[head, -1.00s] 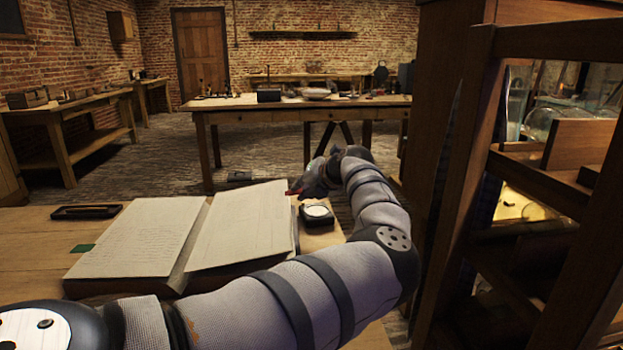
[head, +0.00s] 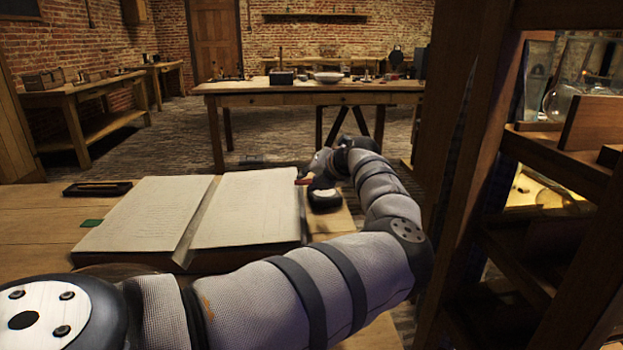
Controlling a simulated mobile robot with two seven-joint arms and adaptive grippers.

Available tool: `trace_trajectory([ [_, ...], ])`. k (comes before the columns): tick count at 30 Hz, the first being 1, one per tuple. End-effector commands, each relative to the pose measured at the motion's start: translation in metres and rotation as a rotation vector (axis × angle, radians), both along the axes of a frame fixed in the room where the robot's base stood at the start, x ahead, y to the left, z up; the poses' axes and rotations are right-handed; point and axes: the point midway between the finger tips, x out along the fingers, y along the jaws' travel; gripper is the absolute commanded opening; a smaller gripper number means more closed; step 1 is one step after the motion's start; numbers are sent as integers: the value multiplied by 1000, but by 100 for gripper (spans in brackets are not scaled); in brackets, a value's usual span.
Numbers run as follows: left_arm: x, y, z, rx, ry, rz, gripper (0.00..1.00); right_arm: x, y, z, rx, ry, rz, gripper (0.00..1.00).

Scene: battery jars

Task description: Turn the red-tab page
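An open book (head: 150,215) lies on the wooden table at lower left, with pale written pages on both sides. The right page (head: 245,210) has a red tab (head: 304,181) at its right edge. A green tab (head: 91,223) sticks out at the left side. My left arm reaches across in front of the book, and its gripper (head: 312,177) is at the right page's edge, beside the red tab. The fingers are small and dark; I cannot tell if they touch or grip the tab. My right gripper is not in view.
A small round dark device (head: 325,198) sits right of the book, close under my gripper. A dark pen tray (head: 97,188) lies behind the book at left. A tall wooden shelf (head: 480,150) with glassware stands close on the right. A long workbench (head: 310,88) stands behind.

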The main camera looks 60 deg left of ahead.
Motion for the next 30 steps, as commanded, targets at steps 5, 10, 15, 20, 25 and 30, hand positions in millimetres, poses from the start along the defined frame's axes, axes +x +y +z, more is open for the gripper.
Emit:
trace_trajectory([
  [5,1,0,1,1,0,-2,22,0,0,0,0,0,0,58],
  [10,2,-14,10,1,-2,-5,22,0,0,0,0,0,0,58],
  [15,1,-53,36,2,-4,-5,22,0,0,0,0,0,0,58],
  [20,0,-84,56,1,-2,-3,22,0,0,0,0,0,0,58],
  [25,-2,-98,66,0,0,0,22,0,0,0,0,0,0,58],
  [30,-2,-100,67,1,0,1,22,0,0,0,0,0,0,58],
])
